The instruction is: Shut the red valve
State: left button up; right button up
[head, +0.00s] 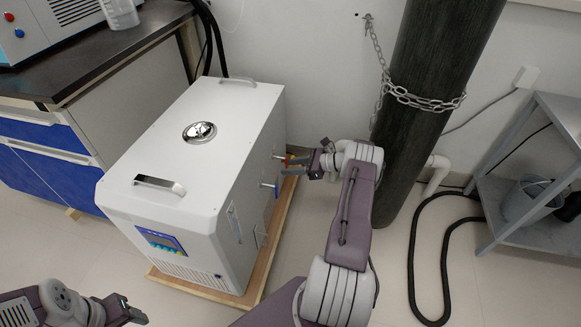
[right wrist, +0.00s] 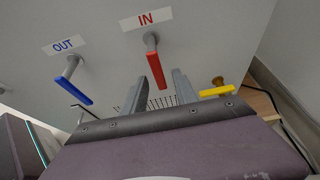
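The red valve handle (right wrist: 156,70) hangs from its stem under the "IN" label (right wrist: 146,19) on the side of the white chiller unit. It points mostly downward in the right wrist view. My right gripper (right wrist: 158,92) is open, and the lower end of the red handle shows between its two fingers. I cannot tell whether either finger touches it. In the head view my right gripper (head: 290,166) is beside the chiller's right side (head: 262,150), partly hiding the valves. My left gripper (head: 132,313) is at the bottom left, away from the chiller; its opening is unclear.
A blue handle (right wrist: 73,90) under the "OUT" label is left of the red one. A yellow handle (right wrist: 216,91) is close to my right finger. A wooden base (head: 262,270) lies under the chiller.

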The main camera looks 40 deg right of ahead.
jog(key=p+v, duration=0.4)
jog(key=v, duration=0.5)
dwell(0.3)
